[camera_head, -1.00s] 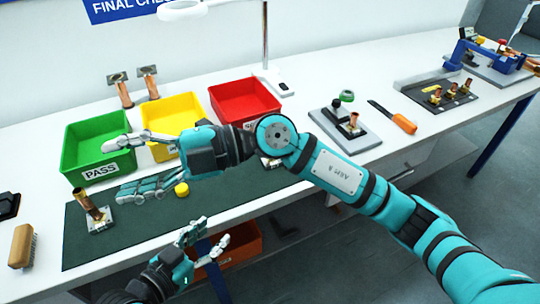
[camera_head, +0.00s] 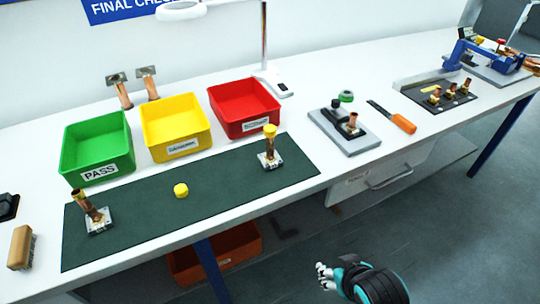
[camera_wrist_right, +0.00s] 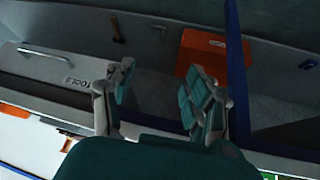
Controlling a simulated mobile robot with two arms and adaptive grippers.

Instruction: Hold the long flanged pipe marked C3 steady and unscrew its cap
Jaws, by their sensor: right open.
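A copper pipe with a yellow cap (camera_head: 270,131) on its top stands upright on its square flange (camera_head: 270,161) at the right end of the dark green mat (camera_head: 222,182). An uncapped, tilted copper pipe (camera_head: 84,203) with a square flange is at the mat's left end. A loose yellow cap (camera_head: 181,190) lies between them. No C3 mark is readable on either pipe. My right gripper (camera_head: 323,274) is open and empty, low in front of the bench; its spread fingers also show in the right wrist view (camera_wrist_right: 164,92). My left gripper is out of view.
Green (camera_head: 98,148), yellow (camera_head: 174,128) and red (camera_head: 243,106) bins stand behind the mat, with two flanged pipes farther back. A brush (camera_head: 21,248) lies at left. A grey fixture plate (camera_head: 345,133) and an orange-handled tool (camera_head: 398,120) are at right.

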